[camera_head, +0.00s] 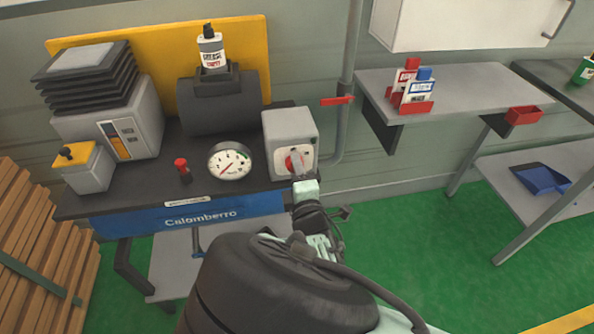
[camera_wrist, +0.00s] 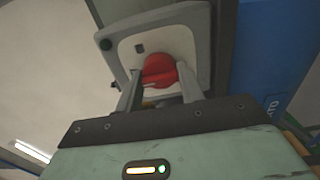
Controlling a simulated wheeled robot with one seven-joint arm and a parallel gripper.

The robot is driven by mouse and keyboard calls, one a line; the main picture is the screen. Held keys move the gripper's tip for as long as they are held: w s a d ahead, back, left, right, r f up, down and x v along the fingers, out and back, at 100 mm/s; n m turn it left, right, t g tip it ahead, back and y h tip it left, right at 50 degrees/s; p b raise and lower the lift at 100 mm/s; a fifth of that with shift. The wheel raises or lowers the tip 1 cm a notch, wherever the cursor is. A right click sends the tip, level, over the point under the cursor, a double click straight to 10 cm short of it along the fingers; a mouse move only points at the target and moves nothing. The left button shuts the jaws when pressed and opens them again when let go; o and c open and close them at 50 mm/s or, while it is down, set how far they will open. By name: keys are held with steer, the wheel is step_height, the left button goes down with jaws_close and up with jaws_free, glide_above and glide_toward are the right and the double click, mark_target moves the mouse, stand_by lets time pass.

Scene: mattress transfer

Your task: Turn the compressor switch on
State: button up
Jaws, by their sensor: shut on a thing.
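The compressor switch is a red rotary knob (camera_head: 293,162) on the front of a grey box (camera_head: 288,126) at the right end of the compressor bench. In the wrist view the red knob (camera_wrist: 162,70) sits on a pale plate (camera_wrist: 128,50) with a grey frame. My gripper (camera_wrist: 160,85) has one finger on each side of the knob's grip bar and is shut on it. In the head view my gripper (camera_head: 300,178) reaches up to the knob from below, and its fingers are partly hidden.
A pressure gauge (camera_head: 229,160) and a small red-topped part (camera_head: 182,168) stand left of the switch box. A red-handled valve (camera_head: 337,101) is on the pipe at right. A shelf (camera_head: 480,85) with small boxes is farther right. Green floor is clear at lower right.

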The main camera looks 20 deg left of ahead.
steer(key=shift+f+m, duration=0.1)
steer(key=shift+m, duration=0.2)
steer(key=shift+m+b, duration=4.45)
steer(key=shift+m, duration=1.05)
steer(key=o, duration=1)
steer(key=shift+s, duration=0.1)
steer(key=b+v, duration=0.1)
steer(key=v, duration=1.6)
steer(key=shift+s, duration=0.15)
